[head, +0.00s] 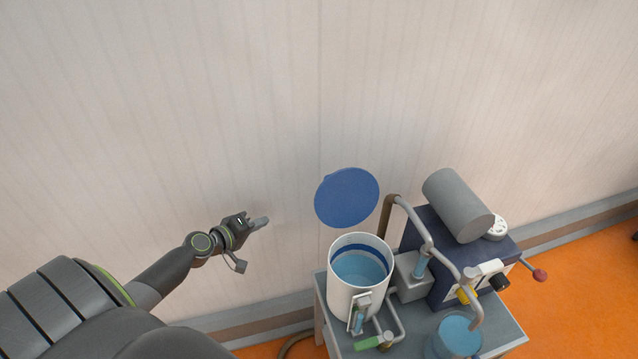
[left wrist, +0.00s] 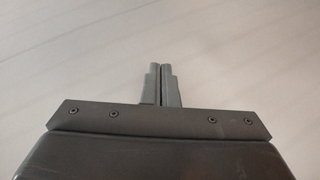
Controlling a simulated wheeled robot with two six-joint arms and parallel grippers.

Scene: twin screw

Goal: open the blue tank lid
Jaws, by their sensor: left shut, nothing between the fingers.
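The blue tank lid (head: 347,197) is a round blue disc standing raised, tilted up above the back of the white tank (head: 342,299). The tank's mouth is uncovered and blue liquid shows inside. My left gripper (head: 262,222) is to the left of the lid, apart from it, with a clear gap between them. In the left wrist view its two fingers (left wrist: 163,84) are together with nothing between them, in front of the plain wall. My right gripper is in neither view.
The tank stands on a grey table (head: 508,335). To its right are a dark blue machine with a grey cylinder (head: 458,205), pipes, and a lever with a red knob (head: 540,275). A blue-filled container (head: 459,336) is at the front. The wall behind is bare.

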